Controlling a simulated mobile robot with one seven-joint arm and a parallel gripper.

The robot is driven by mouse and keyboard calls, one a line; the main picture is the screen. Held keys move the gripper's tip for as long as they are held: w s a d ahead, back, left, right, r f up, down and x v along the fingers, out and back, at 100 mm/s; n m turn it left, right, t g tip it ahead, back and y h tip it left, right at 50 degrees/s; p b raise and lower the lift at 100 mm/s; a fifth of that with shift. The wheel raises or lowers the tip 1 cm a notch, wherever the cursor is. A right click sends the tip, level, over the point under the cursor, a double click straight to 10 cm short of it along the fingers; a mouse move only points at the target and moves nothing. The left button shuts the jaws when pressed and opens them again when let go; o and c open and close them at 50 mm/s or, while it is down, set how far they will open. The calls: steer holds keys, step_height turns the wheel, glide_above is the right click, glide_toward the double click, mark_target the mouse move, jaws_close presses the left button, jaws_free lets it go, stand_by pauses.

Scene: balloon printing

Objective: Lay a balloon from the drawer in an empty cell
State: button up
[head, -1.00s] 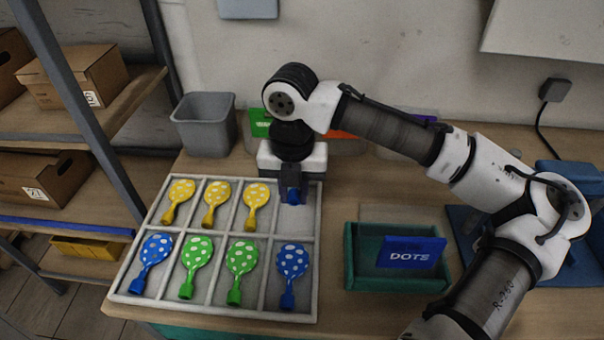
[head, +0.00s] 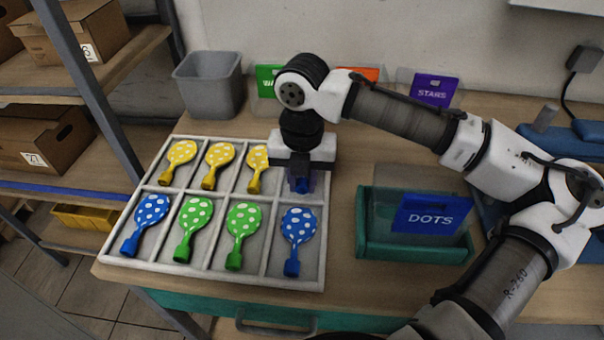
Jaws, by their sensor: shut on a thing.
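The white divided tray (head: 205,271) lies on the table with two rows of cells. Three yellow dotted balloons (head: 219,160) lie in the back row. The front row holds a blue (head: 150,215), two green (head: 193,222) and another blue dotted balloon (head: 298,228). My gripper (head: 303,186) points down over the back-right cell and is shut on a blue balloon (head: 303,184), mostly hidden by the jaws. I cannot tell whether that balloon touches the cell floor. The drawer front (head: 272,318) with its handle shows below the table's front edge.
A teal box with a DOTS plate (head: 432,218) stands right of the tray. A green sign, an orange sign and a purple STARS sign (head: 432,89) stand at the back. Shelves with cardboard boxes are at left.

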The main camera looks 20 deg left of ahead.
steer(key=shift+f, duration=0.45)
steer(key=o, duration=0.8)
steer(key=shift+o, duration=0.2)
step_height(320, 180, up, 10)
steer(key=p, duration=0.9)
steer(key=shift+p, duration=0.3)
